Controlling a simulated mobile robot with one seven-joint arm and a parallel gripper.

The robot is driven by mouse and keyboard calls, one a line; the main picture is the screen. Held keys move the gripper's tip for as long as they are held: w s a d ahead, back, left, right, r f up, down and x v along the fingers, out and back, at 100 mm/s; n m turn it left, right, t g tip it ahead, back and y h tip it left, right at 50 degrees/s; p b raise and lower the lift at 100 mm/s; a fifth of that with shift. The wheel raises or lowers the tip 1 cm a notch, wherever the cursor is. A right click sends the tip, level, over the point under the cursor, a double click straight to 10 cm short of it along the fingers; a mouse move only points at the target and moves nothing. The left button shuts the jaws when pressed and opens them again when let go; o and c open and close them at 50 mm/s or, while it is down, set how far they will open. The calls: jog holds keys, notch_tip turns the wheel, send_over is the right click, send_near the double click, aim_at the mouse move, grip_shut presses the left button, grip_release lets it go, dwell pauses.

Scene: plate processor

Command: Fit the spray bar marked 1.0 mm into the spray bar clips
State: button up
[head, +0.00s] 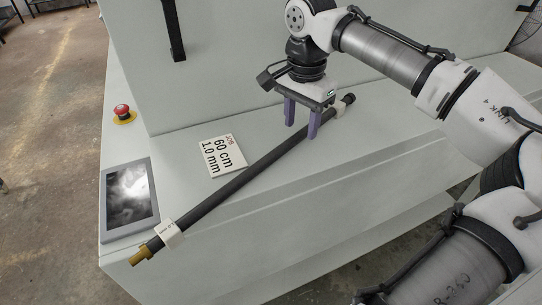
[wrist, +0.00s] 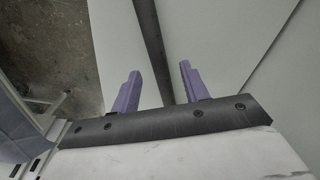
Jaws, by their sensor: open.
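A long dark spray bar (head: 235,183) lies diagonally over the pale machine's ledge in the head view. A brass-coloured fitting (head: 140,256) is at its near left end, and a white piece with small, unreadable marking (head: 171,235) sits close to it. Another white piece (head: 338,111) is near the far end. I cannot tell whether these are labels or clips. My gripper (head: 300,129) is open and empty, pointing down, with its purple fingers on either side of the bar near its far end. In the wrist view the bar (wrist: 154,50) passes between the fingers; the height gap is unclear.
A card reading JOB, 60 cm, 1.0 mm (head: 221,157) lies behind the bar. A dark screen (head: 130,198) is at the ledge's left, with a red button (head: 122,112) behind it. The machine's upright wall (head: 225,70) stands behind the gripper. The ledge right of the bar looks clear.

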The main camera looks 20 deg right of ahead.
jog(key=shift+f, duration=1.3)
grip_shut()
